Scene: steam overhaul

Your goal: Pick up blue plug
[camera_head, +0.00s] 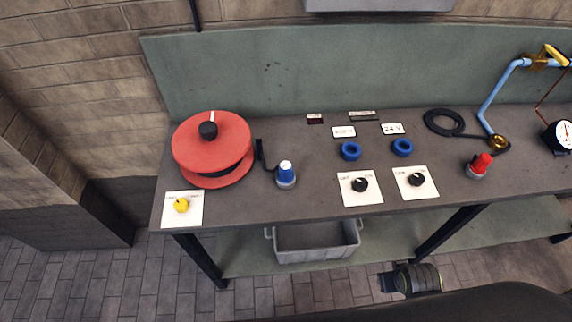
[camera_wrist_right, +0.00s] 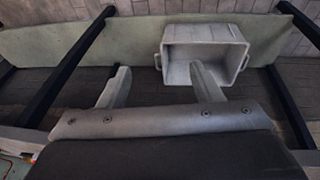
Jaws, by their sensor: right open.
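The blue plug (camera_head: 286,175) stands upright on the grey workbench (camera_head: 310,195), with a pale grey base and a white top. A black lead or bracket lies just to its left, beside the red reel. Two blue ring-shaped sockets (camera_head: 351,151) (camera_head: 402,147) sit to its right on the bench. My right gripper (camera_wrist_right: 160,72) is open and empty in the right wrist view, its two fingers wide apart. That view looks toward the under-bench area and does not show the plug. My left gripper is not in view.
A large red reel (camera_head: 212,150) stands left of the plug. Dial plates with a yellow knob (camera_head: 181,205) and black knobs (camera_head: 360,185) line the front. A red plug (camera_head: 479,166), black coil and blue pipe are at right. A grey bin (camera_head: 318,240) sits on the lower shelf.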

